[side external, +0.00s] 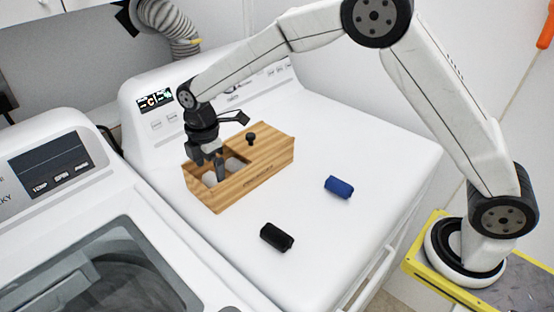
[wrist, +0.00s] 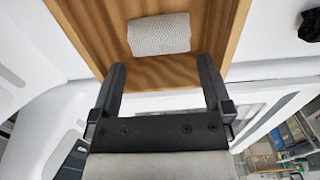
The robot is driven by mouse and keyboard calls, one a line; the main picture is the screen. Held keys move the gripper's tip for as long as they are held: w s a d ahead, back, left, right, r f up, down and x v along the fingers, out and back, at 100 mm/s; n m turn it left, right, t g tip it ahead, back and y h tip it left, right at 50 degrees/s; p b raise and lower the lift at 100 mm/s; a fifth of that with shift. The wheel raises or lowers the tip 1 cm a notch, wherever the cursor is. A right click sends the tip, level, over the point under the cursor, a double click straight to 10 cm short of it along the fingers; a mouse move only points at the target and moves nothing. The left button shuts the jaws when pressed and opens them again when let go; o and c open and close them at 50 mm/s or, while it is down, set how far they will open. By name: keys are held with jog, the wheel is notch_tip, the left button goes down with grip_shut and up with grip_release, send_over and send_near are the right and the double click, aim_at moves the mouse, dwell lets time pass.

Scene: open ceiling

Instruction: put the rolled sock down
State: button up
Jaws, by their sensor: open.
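A wooden box (side external: 252,181) stands on the white machine top, with an open compartment at its left end. Pale grey rolled socks (side external: 235,165) show inside it, partly hidden by my gripper and the box walls. In the wrist view, one light grey rolled sock (wrist: 158,33) lies on the wooden floor of the box, beyond my fingertips. My gripper (side external: 209,163) is over the open compartment, fingers pointing down. In the wrist view my gripper (wrist: 163,70) has its fingers wide apart with nothing between them.
A blue rolled sock (side external: 339,187) and a black rolled sock (side external: 276,237) lie on the machine top, right and in front of the box. A black knob (side external: 250,138) stands on the box's covered part. The white top (side external: 330,140) is otherwise clear. A washer stands at left.

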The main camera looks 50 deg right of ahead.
aim_at(213, 178)
notch_tip(213, 178, up, 7)
dwell(0.4)
jog(key=shift+d, duration=0.1)
dwell(0.4)
jog(key=s+d+f+m+t, duration=0.1)
jog(key=s+d+f+m, duration=0.1)
jog(key=s+d+m, duration=0.3)
jog(key=s+d+f+m, duration=0.2)
jog(key=s+d+m, duration=0.3)
jog(key=s+m, duration=0.2)
jog(key=s+d+f+m+t, duration=0.1)
jog(key=s+d+f+m, duration=0.2)
jog(key=s, duration=0.6)
jog(key=shift+s+d+m+t, duration=0.15)
jog(key=shift+s+d+m, duration=0.05)
jog(key=shift+d+m, duration=0.5)
jog(key=shift+s+d+m+t, duration=0.15)
jog(key=shift+s+d+m, duration=0.05)
jog(key=shift+d+m, duration=0.5)
